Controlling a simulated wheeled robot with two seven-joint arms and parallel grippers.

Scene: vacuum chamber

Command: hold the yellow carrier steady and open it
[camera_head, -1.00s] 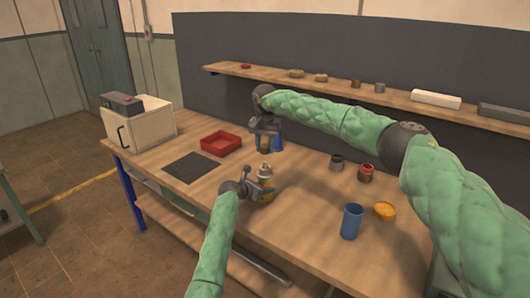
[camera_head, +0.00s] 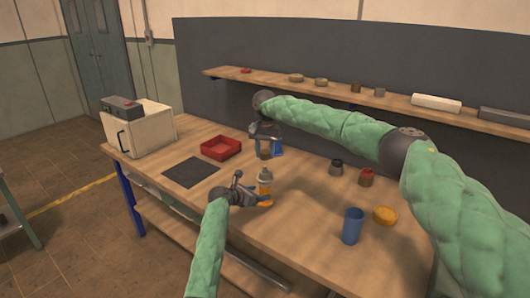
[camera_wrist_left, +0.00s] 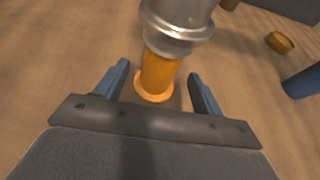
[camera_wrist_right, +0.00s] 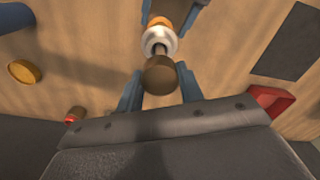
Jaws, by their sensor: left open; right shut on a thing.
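The yellow carrier (camera_head: 265,188) stands upright on the bench, with a silver upper part and an orange body and base flange. It shows close up in the left wrist view (camera_wrist_left: 158,75). My left gripper (camera_head: 250,195) is open just left of it, with blue fingers (camera_wrist_left: 157,78) on either side of its lower body and visible gaps. My right gripper (camera_head: 268,150) is above the carrier, shut on a brown cylinder (camera_wrist_right: 160,76).
A red tray (camera_head: 221,148) and a dark mat (camera_head: 191,172) lie to the left, with a white box (camera_head: 140,125) beyond. Bench between is clear.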

